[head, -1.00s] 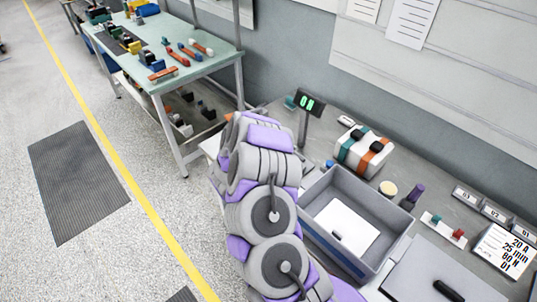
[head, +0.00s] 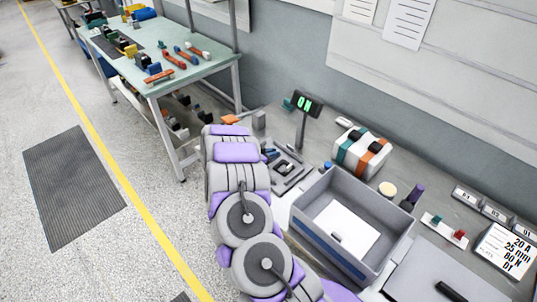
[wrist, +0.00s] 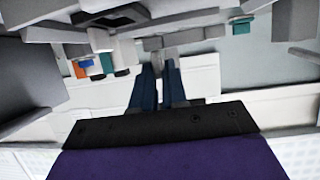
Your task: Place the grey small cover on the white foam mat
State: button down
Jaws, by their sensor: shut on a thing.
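My gripper (wrist: 160,78) shows in the wrist view with its two dark blue fingers close together. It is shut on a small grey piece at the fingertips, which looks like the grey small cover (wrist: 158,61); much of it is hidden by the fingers. A flat white area (wrist: 203,76) that may be the white foam mat lies around and beyond the fingers. I cannot tell whether the cover touches it. In the head view my arm hides most of this area; a white strip (head: 279,213) shows left of the grey bin.
A deep grey bin (head: 388,232) with a white sheet inside stands right of my arm. Behind it are a lit display (head: 308,103) on a post and a white case with green and orange bands (head: 362,150). A grey fixture (head: 290,172) sits beside my arm.

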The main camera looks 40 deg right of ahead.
jog(key=shift+w+d+f+b, duration=0.15)
jog(key=shift+w+d, duration=0.2)
jog(key=shift+w, duration=0.45)
jog(key=shift+w+d+f+b, duration=0.15)
jog(key=shift+w+d, duration=0.2)
jog(key=shift+w, duration=0.45)
jog(key=f, duration=0.3)
jog(key=shift+w+b, duration=0.3)
jog(key=shift+b, duration=0.05)
jog(key=c, duration=1.1)
grip_release()
jog(key=shift+c, duration=0.2)
jog(key=shift+d+f, duration=0.1)
jog(key=shift+f, duration=0.05)
jog(key=p+v, duration=0.3)
jog(key=v, duration=1.4)
jog(key=shift+w+a, duration=0.25)
jog(key=shift+a, duration=0.15)
